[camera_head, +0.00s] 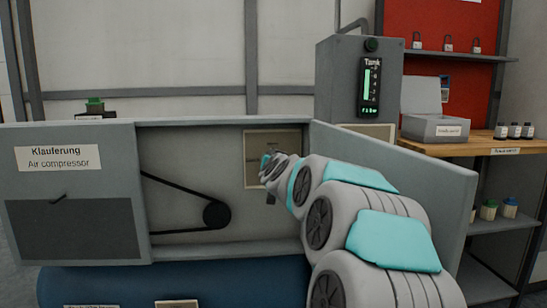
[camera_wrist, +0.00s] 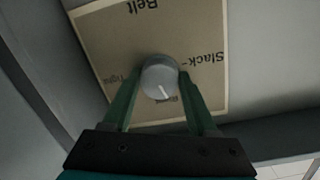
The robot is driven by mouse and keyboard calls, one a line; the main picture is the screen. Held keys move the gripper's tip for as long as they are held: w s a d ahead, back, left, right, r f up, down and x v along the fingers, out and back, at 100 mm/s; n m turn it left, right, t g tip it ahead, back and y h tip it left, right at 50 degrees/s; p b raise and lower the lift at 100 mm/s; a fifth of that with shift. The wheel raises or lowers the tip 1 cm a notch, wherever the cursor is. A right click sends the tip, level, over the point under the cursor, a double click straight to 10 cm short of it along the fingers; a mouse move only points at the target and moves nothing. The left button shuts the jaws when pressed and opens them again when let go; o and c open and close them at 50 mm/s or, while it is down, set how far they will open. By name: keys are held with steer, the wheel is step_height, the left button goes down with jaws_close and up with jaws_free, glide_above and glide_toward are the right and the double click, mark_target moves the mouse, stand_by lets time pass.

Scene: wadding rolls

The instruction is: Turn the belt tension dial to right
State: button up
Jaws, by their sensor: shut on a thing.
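The belt tension dial (camera_wrist: 158,74) is a round grey knob with a white pointer line, on a tan label plate (camera_wrist: 105,40). The wrist view shows the plate upside down: "Belt" at the top, "Slack" at right, "Tight" at left. The pointer line points down in the picture, toward a partly hidden word. My gripper (camera_wrist: 161,84) is shut on the dial, with one green finger on each side. In the head view the plate (camera_head: 289,142) is on the compressor's back wall, and my gripper (camera_head: 270,165) covers the dial.
The air compressor housing (camera_head: 70,133) has a black belt and pulley (camera_head: 216,214) left of my arm. Its open panel (camera_head: 420,182) stands to the right, behind my arm. A tank gauge (camera_head: 371,85) is above. A wooden bench (camera_head: 480,145) with a grey box is at right.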

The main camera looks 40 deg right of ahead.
steer(key=shift+m, duration=1.1)
steer(key=shift+y+p, duration=0.3)
steer(key=o, duration=1.4)
steer(key=shift+m, duration=0.3)
steer(key=shift+s, duration=0.1)
steer(key=v, duration=0.7)
steer(key=shift+s+a+f, duration=0.1)
steer(key=shift+s+a, duration=0.15)
steer(key=shift+s, duration=0.05)
steer(key=shift+a, duration=0.1)
